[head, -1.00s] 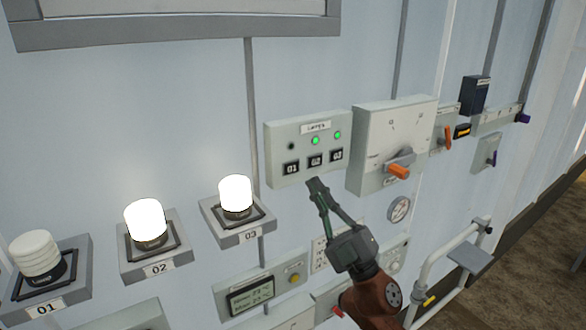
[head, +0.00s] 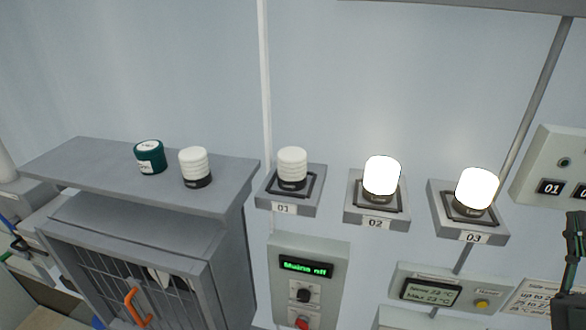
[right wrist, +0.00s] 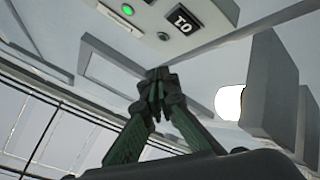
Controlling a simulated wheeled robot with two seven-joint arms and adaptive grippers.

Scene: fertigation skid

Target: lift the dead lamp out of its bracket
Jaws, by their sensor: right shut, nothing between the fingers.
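The dead lamp is the unlit white lamp (head: 292,167) in the bracket marked 01 (head: 311,197). It stands upright on the wall, left of two glowing lamps, 02 (head: 381,177) and 03 (head: 476,189). My right gripper (head: 574,218) is partly cut off at the right edge of the head view, well to the right of lamp 01 and near the switch panel. In the right wrist view its fingertips (right wrist: 160,75) meet, with nothing between them. My left gripper is not in view.
A similar white lamp (head: 195,166) and a dark green canister (head: 149,156) stand on a grey cabinet top (head: 85,158). Below bracket 01 a panel (head: 339,260) reads "Mains off". A switch panel (head: 553,165) is at the right edge. The wall above the lamps is clear.

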